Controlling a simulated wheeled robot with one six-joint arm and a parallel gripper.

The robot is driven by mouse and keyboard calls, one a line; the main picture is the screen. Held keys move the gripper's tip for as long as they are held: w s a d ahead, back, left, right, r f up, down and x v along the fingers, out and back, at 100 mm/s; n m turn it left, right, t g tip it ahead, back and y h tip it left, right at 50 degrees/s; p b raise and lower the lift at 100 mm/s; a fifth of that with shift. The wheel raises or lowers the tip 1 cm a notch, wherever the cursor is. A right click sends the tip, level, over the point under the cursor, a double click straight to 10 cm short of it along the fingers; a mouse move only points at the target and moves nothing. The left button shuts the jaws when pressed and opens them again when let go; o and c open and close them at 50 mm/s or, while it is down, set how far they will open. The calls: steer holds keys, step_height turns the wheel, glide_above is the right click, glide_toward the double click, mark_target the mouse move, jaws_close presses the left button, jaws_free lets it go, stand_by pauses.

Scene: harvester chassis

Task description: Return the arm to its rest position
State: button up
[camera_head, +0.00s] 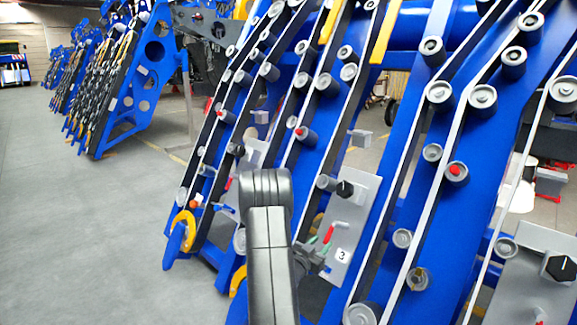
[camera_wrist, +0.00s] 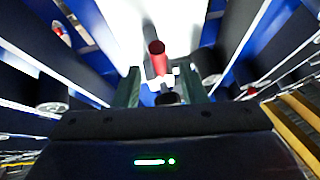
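My arm (camera_head: 267,240) reaches up in front of the harvester chassis, its grey links covering part of the blue beams. My gripper (camera_head: 317,247) is partly hidden behind the arm in the head view, close to a grey plate (camera_head: 355,215) marked 3. In the wrist view my gripper (camera_wrist: 161,80) has its two greenish fingers apart. A red-ended handle (camera_wrist: 157,52) shows in the gap between them, a little beyond the tips; no finger is seen pressing on it. The red handle (camera_head: 329,234) also shows beside the gripper in the head view.
Blue slanted beams (camera_head: 415,180) with rollers and pale belts fill the middle and right. Another grey plate (camera_head: 535,275) with a black knob stands at lower right. Yellow hooks (camera_head: 184,224) jut out at the lower left of the chassis. Grey floor (camera_head: 90,230) is clear at left.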

mark_target(330, 236)
steer(key=p+v, duration=0.1)
steer(key=v, duration=0.6)
steer(key=b+x, duration=0.3)
steer(key=x, duration=1.1)
steer(key=shift+f, duration=0.1)
steer(key=shift+d+r+n+y+p, duration=0.2)
steer(key=shift+r+n+y+p, duration=0.1)
steer(key=shift+n+p, duration=0.15)
steer(key=shift+s+d+n+t+y+p, duration=0.1)
steer(key=shift+s+n+t+y+p, duration=0.15)
steer(key=shift+n+t+y+p, duration=0.55)
steer(key=shift+s+d+f+n+g, duration=0.15)
steer(key=shift+n+g, duration=0.15)
steer(key=shift+n, duration=0.55)
